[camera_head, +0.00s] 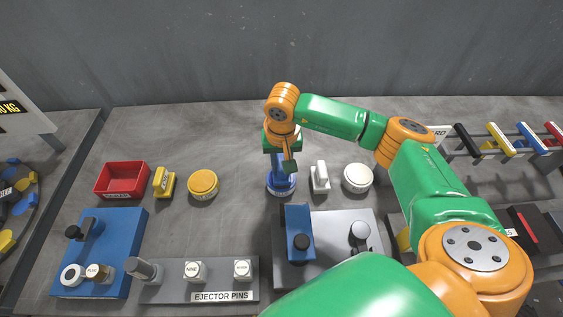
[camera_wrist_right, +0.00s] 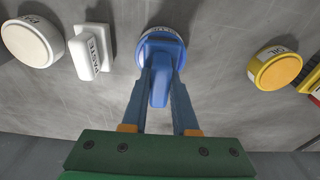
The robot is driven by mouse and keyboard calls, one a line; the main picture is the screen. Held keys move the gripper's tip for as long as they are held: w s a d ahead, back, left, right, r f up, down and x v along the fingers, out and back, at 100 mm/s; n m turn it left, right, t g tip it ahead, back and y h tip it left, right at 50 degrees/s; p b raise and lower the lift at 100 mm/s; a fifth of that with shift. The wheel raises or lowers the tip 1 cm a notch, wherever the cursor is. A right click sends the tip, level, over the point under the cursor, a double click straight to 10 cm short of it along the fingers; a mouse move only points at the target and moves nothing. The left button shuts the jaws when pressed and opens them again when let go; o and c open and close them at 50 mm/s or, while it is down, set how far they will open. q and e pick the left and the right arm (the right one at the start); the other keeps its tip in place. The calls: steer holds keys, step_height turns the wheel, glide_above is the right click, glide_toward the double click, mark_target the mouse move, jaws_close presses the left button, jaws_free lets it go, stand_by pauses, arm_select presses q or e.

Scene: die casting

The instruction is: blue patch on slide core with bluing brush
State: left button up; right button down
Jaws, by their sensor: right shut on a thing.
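My right gripper (camera_head: 284,166) points down at the back middle of the table. It is shut on a blue brush (camera_wrist_right: 160,88), whose handle lies between the fingers in the right wrist view. The brush is at a round blue pot (camera_head: 281,187) with a pale labelled rim, also in the right wrist view (camera_wrist_right: 160,35). Whether the brush tip is inside the pot is hidden. A blue block (camera_head: 299,222) with a dark knob, perhaps the slide core, sits on a grey plate (camera_head: 345,220) in front of the pot. My left gripper is not in view.
A white brush (camera_head: 320,177) and white pot (camera_head: 358,178) stand right of the blue pot. A yellow pot (camera_head: 203,184), yellow brush (camera_head: 164,183) and red bin (camera_head: 122,179) stand left. An ejector-pin rack (camera_head: 170,290) and blue plate (camera_head: 125,227) are front left.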

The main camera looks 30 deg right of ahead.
steer(key=shift+s, duration=0.1)
steer(key=shift+r+p, duration=2.3)
steer(key=shift+r, duration=1.2)
step_height(320, 180, up, 8)
steer(key=f+p, duration=0.1)
steer(key=p, duration=0.2)
steer(key=s+a+r+n+b, duration=0.1)
steer(key=s+a+n+b, duration=0.2)
steer(key=s, duration=0.7)
steer(key=shift+a+n+y, duration=0.3)
steer(key=shift+a+n, duration=0.35)
steer(key=shift+n, duration=0.15)
